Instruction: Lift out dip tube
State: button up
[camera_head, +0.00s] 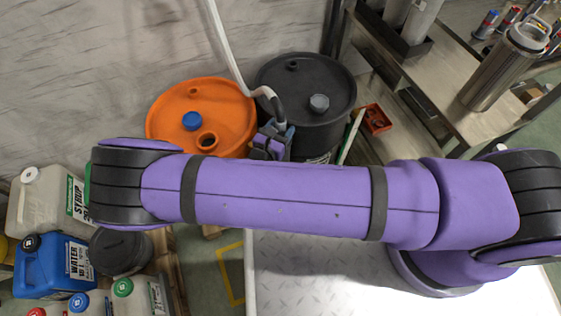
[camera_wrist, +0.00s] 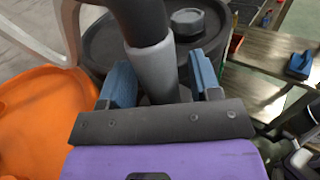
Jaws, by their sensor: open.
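The dip tube shows in the head view as a pale hose (camera_head: 227,45) from above, bending into a dark upper part (camera_head: 277,108). In the wrist view its black upper part (camera_wrist: 138,20) has a grey collar (camera_wrist: 153,68). My gripper (camera_head: 269,137) has blue fingers and is open. In the wrist view my gripper (camera_wrist: 162,82) has one finger on each side of the tube, at the collar. Its lower end is hidden behind my gripper. The black drum (camera_head: 335,130) is behind it, and the orange drum (camera_head: 165,108) is at its left. I cannot tell where the tube enters.
The orange drum has a blue cap (camera_head: 192,121) and an open hole (camera_head: 207,140). The black drum has a grey cap (camera_head: 319,103). Several jugs, including a blue one (camera_head: 52,265), stand at the lower left. A bench (camera_head: 440,75) with a steel canister (camera_head: 500,70) is at the right.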

jog(key=c, duration=1)
jog(key=shift+o, duration=0.2)
notch_tip(320, 180, up, 22)
dwell(1.3)
jog(key=shift+r, duration=0.1)
notch_tip(320, 180, up, 22)
dwell(2.0)
